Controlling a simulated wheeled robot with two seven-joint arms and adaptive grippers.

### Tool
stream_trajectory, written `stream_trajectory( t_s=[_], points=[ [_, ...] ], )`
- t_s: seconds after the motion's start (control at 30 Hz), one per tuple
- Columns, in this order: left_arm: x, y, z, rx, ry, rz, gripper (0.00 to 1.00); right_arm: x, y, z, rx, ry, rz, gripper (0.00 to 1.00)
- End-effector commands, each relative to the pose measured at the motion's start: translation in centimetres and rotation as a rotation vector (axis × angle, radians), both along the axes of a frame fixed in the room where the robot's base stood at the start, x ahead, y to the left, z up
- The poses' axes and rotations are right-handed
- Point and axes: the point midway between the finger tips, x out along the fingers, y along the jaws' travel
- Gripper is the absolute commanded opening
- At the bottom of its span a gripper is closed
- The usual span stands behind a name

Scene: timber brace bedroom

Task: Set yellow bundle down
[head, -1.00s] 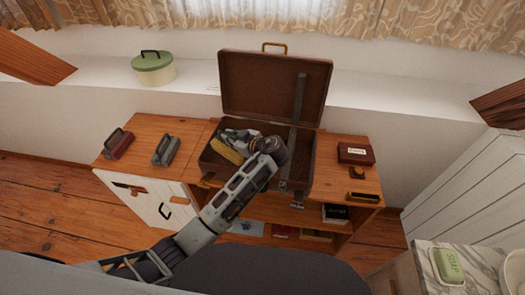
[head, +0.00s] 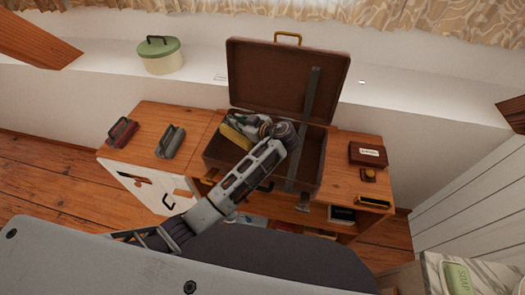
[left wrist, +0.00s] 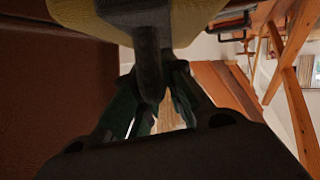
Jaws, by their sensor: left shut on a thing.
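The yellow bundle (head: 236,137) is in the left part of the open brown suitcase (head: 318,166). My left gripper (head: 243,126) is over the case and shut on the bundle, partly covering it. In the left wrist view the bundle (left wrist: 90,18) shows at the top, with a dark handle-like bar below it between the gripper's fingers (left wrist: 152,85). I cannot tell whether the bundle touches the case floor. My right gripper is not in view.
The suitcase lid (head: 275,75) stands open at the back. A red bundle (head: 123,132) and a grey bundle (head: 171,142) lie on the wooden cabinet to the left. A dark red box (head: 368,154) lies to the right. A green-lidded tin (head: 160,55) stands on the ledge.

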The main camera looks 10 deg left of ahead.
Motion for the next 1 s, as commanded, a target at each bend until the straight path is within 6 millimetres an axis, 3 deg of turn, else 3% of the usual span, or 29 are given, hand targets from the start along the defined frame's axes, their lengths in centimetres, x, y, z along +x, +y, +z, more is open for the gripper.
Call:
stream_trajectory(
  t_s=[0.23, 0.5, 0.73, 1.0],
  points=[
    [0.0, 0.1, -2.3, 0.003, 0.003, 0.000, 0.00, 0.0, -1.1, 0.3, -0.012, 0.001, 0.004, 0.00],
    [0.0, 0.1, -5.6, 0.003, 0.001, 0.000, 0.00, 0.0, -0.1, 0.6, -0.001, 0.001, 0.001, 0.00],
    [0.0, 0.0, -6.1, 0.001, -0.001, -0.001, 0.00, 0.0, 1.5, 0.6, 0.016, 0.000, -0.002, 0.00],
    [0.0, 0.0, -6.4, 0.002, 0.001, -0.001, 0.00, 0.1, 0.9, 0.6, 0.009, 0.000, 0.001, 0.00]
  ],
)
